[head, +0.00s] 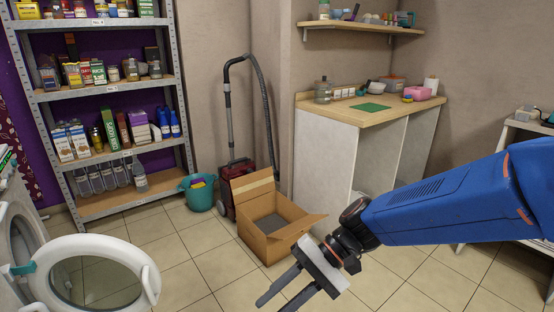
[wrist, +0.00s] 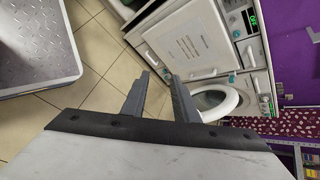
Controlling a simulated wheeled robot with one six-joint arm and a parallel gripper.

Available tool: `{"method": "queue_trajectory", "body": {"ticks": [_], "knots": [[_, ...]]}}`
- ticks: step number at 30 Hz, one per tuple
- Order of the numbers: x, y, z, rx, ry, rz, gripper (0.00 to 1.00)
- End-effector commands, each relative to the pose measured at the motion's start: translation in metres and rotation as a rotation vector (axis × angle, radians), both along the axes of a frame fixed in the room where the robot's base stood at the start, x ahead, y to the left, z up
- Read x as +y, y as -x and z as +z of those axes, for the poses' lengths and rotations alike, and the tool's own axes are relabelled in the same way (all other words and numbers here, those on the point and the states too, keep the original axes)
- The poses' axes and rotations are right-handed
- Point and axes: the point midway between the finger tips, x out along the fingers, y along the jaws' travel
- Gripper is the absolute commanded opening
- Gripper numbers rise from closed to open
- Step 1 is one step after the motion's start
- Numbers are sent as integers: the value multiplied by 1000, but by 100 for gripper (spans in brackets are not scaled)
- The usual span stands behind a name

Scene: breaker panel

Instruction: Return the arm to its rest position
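My gripper (head: 283,290) is at the lower middle of the head view, at the end of my blue arm (head: 450,205) reaching in from the right. Its two dark fingers are apart, with nothing between them. They also show apart and empty in the wrist view (wrist: 160,90). The gripper is in the air in front of the open cardboard box (head: 272,222) on the floor. No breaker panel shows in either view.
A washing machine with its round door (head: 88,280) open stands at the lower left. Metal shelves (head: 108,88) hold goods. A teal bucket (head: 199,193) and a vacuum cleaner (head: 236,172) stand beside the box. A wooden-topped counter (head: 385,110) is behind my arm. Floor tiles between are clear.

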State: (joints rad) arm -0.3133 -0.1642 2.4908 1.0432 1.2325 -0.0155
Motion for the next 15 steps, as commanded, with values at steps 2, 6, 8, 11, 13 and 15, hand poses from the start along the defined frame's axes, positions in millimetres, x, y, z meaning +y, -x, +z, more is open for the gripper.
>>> {"method": "queue_trajectory", "body": {"ticks": [2, 6, 8, 11, 13, 15], "knots": [[-23, 3, 1, -82, 53, 13, 27], [-64, 7, -2, -220, 161, 37, 27], [-82, 8, -2, -281, 209, 45, 27], [-113, 9, -2, -379, 295, 55, 27], [-135, 9, -2, -446, 358, 61, 27], [-157, 9, 0, -514, 423, 64, 27]]}}
